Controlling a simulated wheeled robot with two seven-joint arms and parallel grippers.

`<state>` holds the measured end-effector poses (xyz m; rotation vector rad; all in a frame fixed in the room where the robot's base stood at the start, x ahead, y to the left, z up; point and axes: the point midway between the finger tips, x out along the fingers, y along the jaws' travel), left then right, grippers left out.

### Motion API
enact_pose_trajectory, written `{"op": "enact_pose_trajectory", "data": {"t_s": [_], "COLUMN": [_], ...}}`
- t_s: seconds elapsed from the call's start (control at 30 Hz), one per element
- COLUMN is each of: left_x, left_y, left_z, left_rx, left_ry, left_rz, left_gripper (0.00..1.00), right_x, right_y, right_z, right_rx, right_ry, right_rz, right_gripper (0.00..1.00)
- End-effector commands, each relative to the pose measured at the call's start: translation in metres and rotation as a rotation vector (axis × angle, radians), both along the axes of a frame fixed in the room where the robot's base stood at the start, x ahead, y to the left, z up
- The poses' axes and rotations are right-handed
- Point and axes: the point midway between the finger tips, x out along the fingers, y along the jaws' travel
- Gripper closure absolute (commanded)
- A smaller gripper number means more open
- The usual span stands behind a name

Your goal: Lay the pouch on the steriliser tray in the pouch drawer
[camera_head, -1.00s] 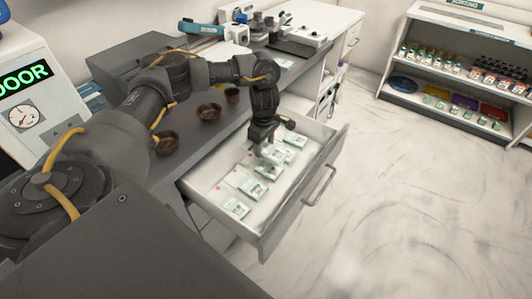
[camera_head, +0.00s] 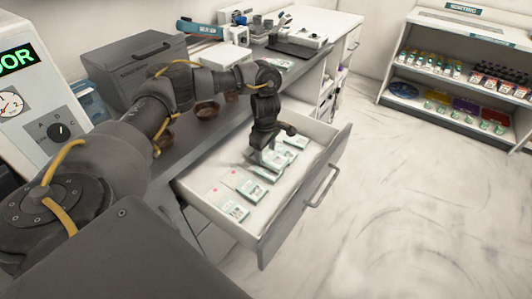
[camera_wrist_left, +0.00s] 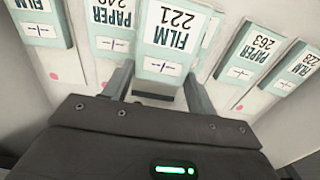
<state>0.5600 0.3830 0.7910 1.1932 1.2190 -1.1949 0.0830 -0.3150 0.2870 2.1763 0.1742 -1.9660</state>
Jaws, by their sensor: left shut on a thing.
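The pouch drawer (camera_head: 285,230) is pulled out from under the counter in the head view. Several white and green pouches lie in a row in it. My left gripper (camera_head: 263,160) is down inside the drawer, over the middle of the row. In the left wrist view my left gripper (camera_wrist_left: 158,88) is shut on a pouch marked FILM 221 (camera_wrist_left: 172,38), which lies between its fingers. Pouches marked PAPER 263 (camera_wrist_left: 250,52) and FILM (camera_wrist_left: 36,22) lie on either side. I cannot tell whether the held pouch touches the drawer floor. My right gripper is not in view. I cannot make out the steriliser tray.
Brown bowls (camera_head: 207,110) stand on the grey counter behind my left arm. A grey box (camera_head: 135,65) and a machine with a green display (camera_head: 30,95) stand at the left. A shelf unit of bottles (camera_head: 455,75) stands at the back right. The floor right of the drawer is clear.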

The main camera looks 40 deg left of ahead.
Motion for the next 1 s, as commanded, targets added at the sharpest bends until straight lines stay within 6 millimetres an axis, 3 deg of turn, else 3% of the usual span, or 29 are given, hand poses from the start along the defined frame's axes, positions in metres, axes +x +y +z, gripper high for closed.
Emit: {"op": "enact_pose_trajectory", "data": {"t_s": [0.47, 0.5, 0.63, 1.0], "left_x": [0.0, 0.0, 0.0, 0.0], "left_y": [0.0, 0.0, 0.0, 0.0], "left_z": [-0.012, -0.012, -0.012, -0.005], "left_rx": [0.0, 0.0, 0.0, 0.0], "left_ry": [0.0, 0.0, 0.0, 0.0], "left_rz": [0.0, 0.0, 0.0, 0.0], "left_gripper": [0.65, 0.39, 0.22, 0.21], "right_x": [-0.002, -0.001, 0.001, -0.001], "right_y": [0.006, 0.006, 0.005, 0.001], "right_z": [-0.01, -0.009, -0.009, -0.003], "right_rx": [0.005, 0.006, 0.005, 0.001], "right_ry": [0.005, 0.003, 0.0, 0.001], "right_rz": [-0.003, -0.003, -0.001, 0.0], "right_gripper": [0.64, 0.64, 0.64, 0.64]}}
